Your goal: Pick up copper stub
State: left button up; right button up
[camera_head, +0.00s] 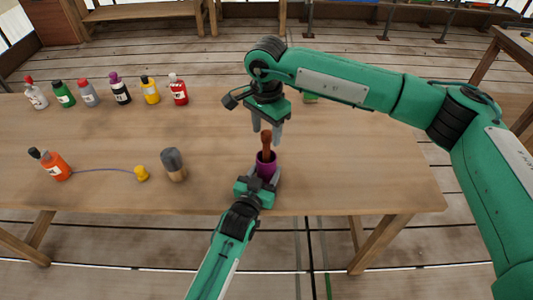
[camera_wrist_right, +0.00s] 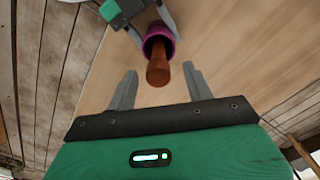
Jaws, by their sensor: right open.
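The copper stub (camera_head: 266,144) is a reddish-brown rod standing up out of a purple cup-like holder (camera_head: 265,167). In the right wrist view the stub (camera_wrist_right: 158,68) points toward the camera, with the purple holder (camera_wrist_right: 159,35) around its base. My right gripper (camera_head: 267,133) is over the stub with its fingers pointing down. In its wrist view (camera_wrist_right: 160,85) the fingers are apart, with the stub between and slightly beyond them, not visibly touched. My left gripper (camera_head: 264,183) is at the purple holder, its fingers at the holder's sides; whether they press on it is unclear.
Several bottles stand in a row at the back left, including a red one (camera_head: 178,89). An orange bottle (camera_head: 50,164), a yellow piece (camera_head: 142,174) on a thin line and a grey-topped cylinder (camera_head: 174,165) are at front left. The wooden table (camera_head: 370,165) is clear at right.

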notch_tip(320, 180, down, 4)
jog(key=shift+s+r, duration=0.1)
grip_shut()
notch_tip(320, 180, up, 10)
jog(key=shift+r, duration=0.1)
pick_arm(q)
jog(key=o, duration=1.1)
